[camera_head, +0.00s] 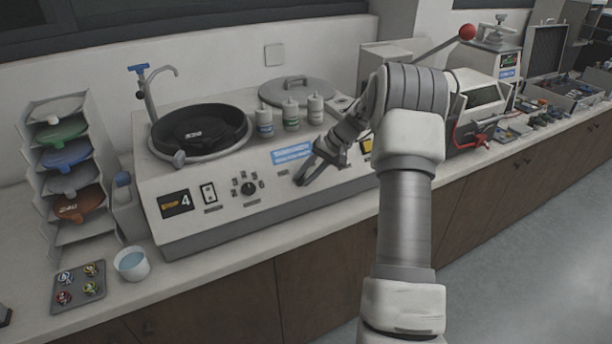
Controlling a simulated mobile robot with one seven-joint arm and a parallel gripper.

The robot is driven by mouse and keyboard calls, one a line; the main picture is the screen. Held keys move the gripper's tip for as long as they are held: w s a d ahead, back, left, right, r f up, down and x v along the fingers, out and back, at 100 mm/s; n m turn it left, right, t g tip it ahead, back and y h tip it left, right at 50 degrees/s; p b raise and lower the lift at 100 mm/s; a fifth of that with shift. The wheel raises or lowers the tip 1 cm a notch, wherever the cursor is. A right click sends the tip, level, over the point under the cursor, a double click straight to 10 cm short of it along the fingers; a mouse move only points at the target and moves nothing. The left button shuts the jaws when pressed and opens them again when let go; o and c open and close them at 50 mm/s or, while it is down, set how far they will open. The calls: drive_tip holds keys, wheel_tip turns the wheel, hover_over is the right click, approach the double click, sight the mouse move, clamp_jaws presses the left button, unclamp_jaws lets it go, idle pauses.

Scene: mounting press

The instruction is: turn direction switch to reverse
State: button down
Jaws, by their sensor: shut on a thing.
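The grinder-polisher machine (330,193) stands on the bench with a sloped front control panel. My gripper (301,180) reaches down from the right to this panel, right of the round black dial. Its dark fingers are shut on a small control on the panel, which I take to be the direction switch. The fingers hide the switch, so its position and markings cannot be read. The panel also carries a display (176,203) reading 4, a rocker switch (208,193) and a black dial (248,188) with small marks around it.
Several bottles (290,112) and a round lid (297,91) sit on top of the machine, beside the black bowl (200,131). A rack of discs (32,180), a cup (131,263) and a sample tray (79,287) stand at left. The press with a red-knobbed lever (467,32) is at right.

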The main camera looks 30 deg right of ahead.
drive_tip(key=c, duration=0.9)
unclamp_jaws()
drive_tip(key=v, duration=1.7)
drive_tip(key=shift+r, duration=0.15)
drive_tip(key=shift+d, duration=0.1)
